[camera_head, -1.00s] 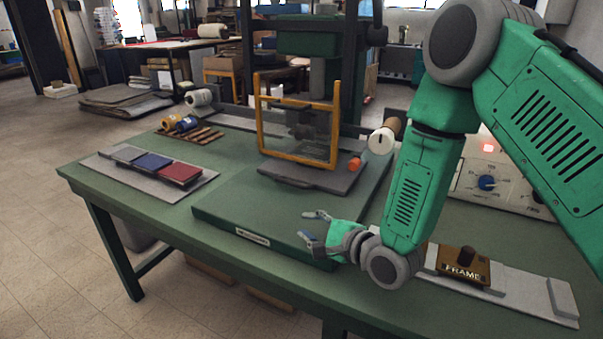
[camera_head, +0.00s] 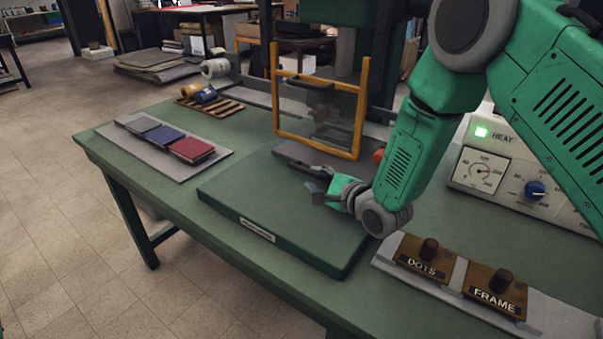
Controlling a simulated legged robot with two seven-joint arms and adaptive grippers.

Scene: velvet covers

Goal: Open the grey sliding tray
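The grey sliding tray (camera_head: 287,150) is a flat dark plate on the green press base, below the upright yellow guard frame (camera_head: 366,105). Its right part is partly hidden by my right arm. My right gripper (camera_head: 308,181) is at the tray's front edge, over the green base slab (camera_head: 262,205). Its fingers look spread with a gap between them, and nothing shows between them. I cannot tell whether a finger touches the tray. My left gripper is not in view.
Red, blue and grey covers (camera_head: 192,149) lie on a grey board at left. Foil rolls (camera_head: 206,94) sit on a slatted rack. A heat control box (camera_head: 510,180) with a green lamp stands at right. DOTS (camera_head: 421,266) and FRAME (camera_head: 495,290) stamps lie at front right.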

